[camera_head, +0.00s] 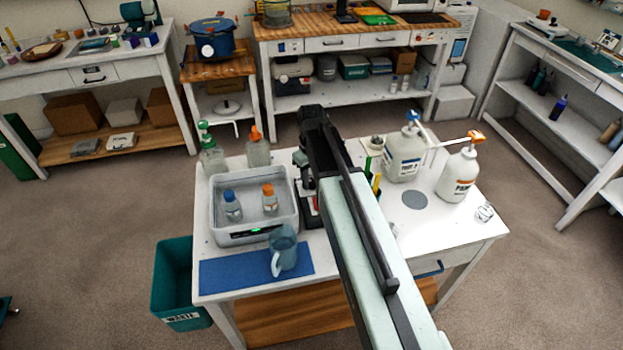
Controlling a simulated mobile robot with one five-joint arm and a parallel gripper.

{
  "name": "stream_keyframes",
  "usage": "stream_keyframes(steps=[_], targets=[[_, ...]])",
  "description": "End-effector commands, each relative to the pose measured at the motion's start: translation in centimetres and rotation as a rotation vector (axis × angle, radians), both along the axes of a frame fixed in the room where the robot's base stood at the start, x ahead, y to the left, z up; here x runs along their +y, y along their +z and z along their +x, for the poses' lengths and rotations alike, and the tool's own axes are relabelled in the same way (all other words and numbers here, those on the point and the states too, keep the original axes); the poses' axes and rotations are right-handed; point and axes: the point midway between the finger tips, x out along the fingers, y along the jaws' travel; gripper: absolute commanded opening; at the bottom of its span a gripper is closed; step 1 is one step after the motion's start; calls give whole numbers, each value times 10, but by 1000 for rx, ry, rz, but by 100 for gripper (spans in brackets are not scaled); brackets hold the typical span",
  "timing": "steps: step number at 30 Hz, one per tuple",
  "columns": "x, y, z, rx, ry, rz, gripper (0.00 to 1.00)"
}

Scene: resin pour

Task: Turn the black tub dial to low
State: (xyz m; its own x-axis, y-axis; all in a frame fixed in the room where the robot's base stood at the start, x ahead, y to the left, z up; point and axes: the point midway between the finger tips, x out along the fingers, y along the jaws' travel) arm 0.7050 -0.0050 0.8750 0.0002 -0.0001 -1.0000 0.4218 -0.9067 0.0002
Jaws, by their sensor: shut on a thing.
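The grey tub (222,238) stands on the left half of the white workbench, with two small bottles in it and a green light on its front. I cannot make out its black dial; the blue-tinted jug in front covers part of the front panel. My arm reaches away across the bench. My gripper (304,166) points down just right of the tub's right rim, partly hidden behind my arm. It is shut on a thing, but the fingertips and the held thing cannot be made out.
The blue-tinted jug (284,252) stands on a blue mat (227,272). Behind the tub are a green-capped bottle (211,158) and an orange-capped bottle (258,152). Two white pump bottles (405,155) (458,176) stand right of my arm. A teal waste bin (172,285) is on the floor at left.

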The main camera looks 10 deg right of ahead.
Motion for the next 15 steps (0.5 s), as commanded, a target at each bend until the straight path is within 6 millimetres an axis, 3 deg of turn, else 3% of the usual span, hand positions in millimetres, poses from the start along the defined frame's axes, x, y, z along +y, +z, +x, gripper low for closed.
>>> stream_keyframes(steps=[15], targets=[[0, 0, 0, 0, 43, -1, 0]])
